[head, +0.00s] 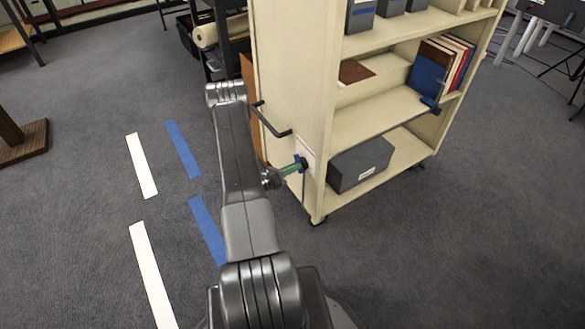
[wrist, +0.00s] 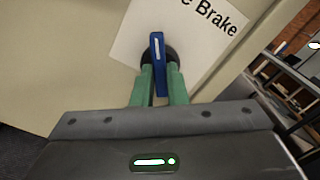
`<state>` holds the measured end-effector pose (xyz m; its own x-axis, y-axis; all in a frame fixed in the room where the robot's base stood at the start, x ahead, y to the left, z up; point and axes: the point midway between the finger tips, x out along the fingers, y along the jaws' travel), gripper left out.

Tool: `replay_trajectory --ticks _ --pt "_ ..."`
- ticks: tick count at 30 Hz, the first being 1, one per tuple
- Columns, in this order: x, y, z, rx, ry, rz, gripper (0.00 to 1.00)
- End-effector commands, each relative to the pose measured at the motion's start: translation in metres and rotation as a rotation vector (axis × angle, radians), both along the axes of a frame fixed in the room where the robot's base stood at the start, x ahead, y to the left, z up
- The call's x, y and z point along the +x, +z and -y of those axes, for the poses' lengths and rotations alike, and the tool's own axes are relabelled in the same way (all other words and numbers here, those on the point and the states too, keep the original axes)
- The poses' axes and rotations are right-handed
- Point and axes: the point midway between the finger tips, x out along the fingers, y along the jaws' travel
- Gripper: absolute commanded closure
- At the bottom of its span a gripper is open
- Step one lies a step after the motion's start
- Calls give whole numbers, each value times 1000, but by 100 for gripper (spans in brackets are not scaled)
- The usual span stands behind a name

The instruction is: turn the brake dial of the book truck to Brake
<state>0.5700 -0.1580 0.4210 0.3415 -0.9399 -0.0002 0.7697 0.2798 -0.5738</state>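The cream book truck (head: 293,70) stands right of my arm. A white label (wrist: 125,45) on its end panel reads "e Brake" in the part I see; the rest is cut off. The brake dial has a dark round base and a blue handle (wrist: 158,60) with a white line. The line points up in the wrist view, slightly left, away from the word Brake at upper right. My gripper (wrist: 160,88) has its green fingers on both sides of the blue handle, apparently pressed against it. In the head view my gripper (head: 299,165) reaches the panel, hiding most of the dial.
A dark push handle (head: 272,122) sticks out of the truck's end above my gripper. The shelves hold a grey box (head: 361,162) and several books (head: 440,68). White (head: 141,165) and blue (head: 183,149) floor strips lie left of my arm, where the floor is clear.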

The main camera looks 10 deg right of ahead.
Motion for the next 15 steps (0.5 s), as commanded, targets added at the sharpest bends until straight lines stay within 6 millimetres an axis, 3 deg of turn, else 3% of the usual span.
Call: replay_trajectory --ticks 15 --pt "0 -1 0 30 -1 85 100"
